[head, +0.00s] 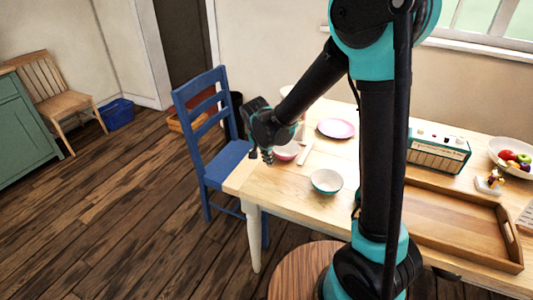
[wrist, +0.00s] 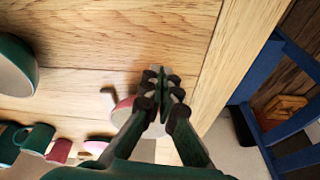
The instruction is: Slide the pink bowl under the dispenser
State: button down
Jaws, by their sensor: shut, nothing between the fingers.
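The pink bowl (head: 287,151) sits near the left end of the wooden table, pink outside and pale inside. In the wrist view the bowl (wrist: 124,104) is partly hidden behind my fingers. My gripper (head: 267,156) points down beside the bowl's left side, near the table's left edge. In the wrist view its fingertips (wrist: 161,73) are together with nothing between them. I cannot tell whether they touch the bowl. A pale upright part with a flat white strip (head: 305,153) stands just right of the bowl, partly behind my arm; I cannot tell if it is the dispenser.
A teal bowl (head: 326,182) stands nearer the front edge, and a pink plate (head: 335,128) lies farther back. A wooden tray (head: 455,222), a green radio (head: 438,153) and a fruit bowl (head: 513,157) are at the right. A blue chair (head: 213,140) stands close to the left edge.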

aim_at(280, 150)
jog(key=shift+w+d+r, duration=0.1)
jog(key=shift+w+d, duration=0.4)
jog(key=shift+w, duration=0.35)
jog(key=shift+w+d, duration=0.5)
jog(key=shift+w, duration=0.3)
jog(key=shift+w, duration=0.1)
jog(key=w+d, duration=0.2)
jog(key=w, duration=0.1)
jog(key=shift+w, duration=0.15)
